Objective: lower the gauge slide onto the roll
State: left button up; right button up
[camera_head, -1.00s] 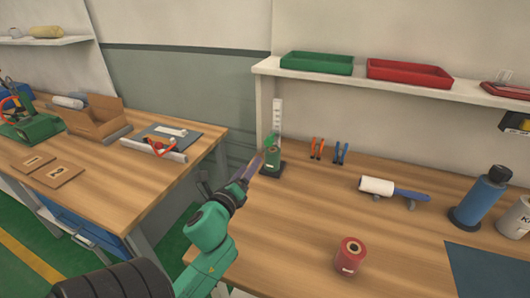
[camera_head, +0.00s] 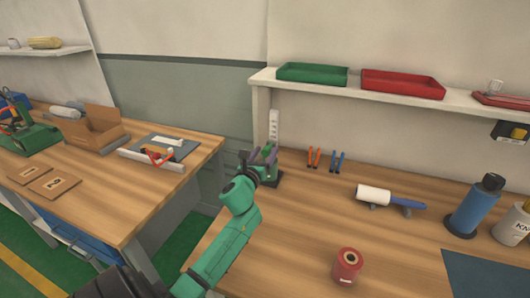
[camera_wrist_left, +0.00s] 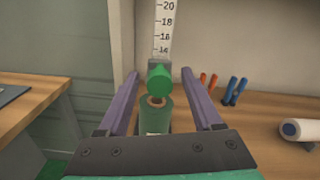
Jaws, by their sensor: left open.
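The gauge has an upright white scale (camera_head: 273,127) on a dark base (camera_head: 270,182) at the table's back left corner. In the left wrist view the scale (camera_wrist_left: 164,25) shows numbers, with a green slide (camera_wrist_left: 159,82) on it just below the 14 mark. A green roll (camera_wrist_left: 155,115) with a hollow core stands right below the slide; I cannot tell whether they touch. My left gripper (camera_head: 259,155) is at the gauge. Its purple fingers (camera_wrist_left: 162,88) are open, one on each side of the slide and roll, apparently touching neither. My right gripper is not in view.
Orange pliers (camera_head: 314,158) and blue pliers (camera_head: 337,161) are right of the gauge. A shelf (camera_head: 262,79) with trays hangs above.

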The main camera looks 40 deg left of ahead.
pick_arm(q)
grip_shut()
dwell(1.4)
